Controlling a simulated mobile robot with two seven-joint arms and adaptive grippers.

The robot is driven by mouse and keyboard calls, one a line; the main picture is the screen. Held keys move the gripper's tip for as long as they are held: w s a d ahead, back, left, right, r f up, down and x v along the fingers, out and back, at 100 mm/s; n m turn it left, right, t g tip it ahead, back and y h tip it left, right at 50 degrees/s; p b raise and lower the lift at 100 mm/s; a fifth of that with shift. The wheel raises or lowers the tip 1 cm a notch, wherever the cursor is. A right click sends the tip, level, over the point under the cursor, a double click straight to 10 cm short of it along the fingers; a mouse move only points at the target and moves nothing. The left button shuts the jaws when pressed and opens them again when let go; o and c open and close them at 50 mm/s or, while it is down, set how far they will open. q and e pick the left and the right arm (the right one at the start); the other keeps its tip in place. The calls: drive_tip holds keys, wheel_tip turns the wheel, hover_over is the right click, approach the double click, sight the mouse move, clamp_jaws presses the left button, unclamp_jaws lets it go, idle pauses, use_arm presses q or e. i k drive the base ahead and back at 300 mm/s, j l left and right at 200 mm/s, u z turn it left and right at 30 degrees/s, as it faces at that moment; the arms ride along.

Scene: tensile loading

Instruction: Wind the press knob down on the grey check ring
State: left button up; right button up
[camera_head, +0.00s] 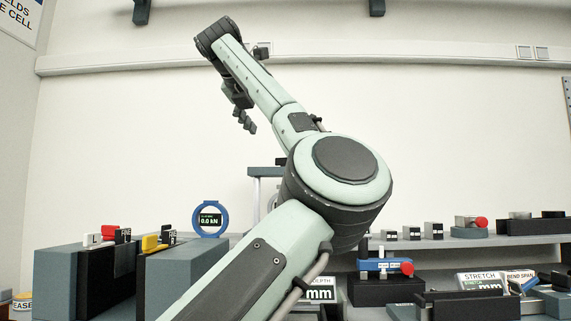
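A press-like frame (255,190) with a grey crossbar stands behind my arm at centre, mostly hidden. A small dark piece, possibly the press knob (281,161), shows on top of its crossbar. A sliver of a grey rounded part, possibly the grey check ring (271,198), shows inside the frame; the arm covers the rest. My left arm rises from the lower left and bends back up and left. Its gripper (246,122) hangs high against the wall, well above the frame and apart from everything; its finger opening is unclear. My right gripper is not in view.
A blue ring gauge (196,222) reading 0.0 kN stands left of the frame. Dark and grey blocks (60,265) with red and yellow-topped pieces stand at left. A blue fixture with a red knob (407,268) and the stretch display (482,281) stand at right. Small blocks line the rear shelf.

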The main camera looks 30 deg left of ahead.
sight(281, 162)
drive_tip(key=i+j, duration=0.7)
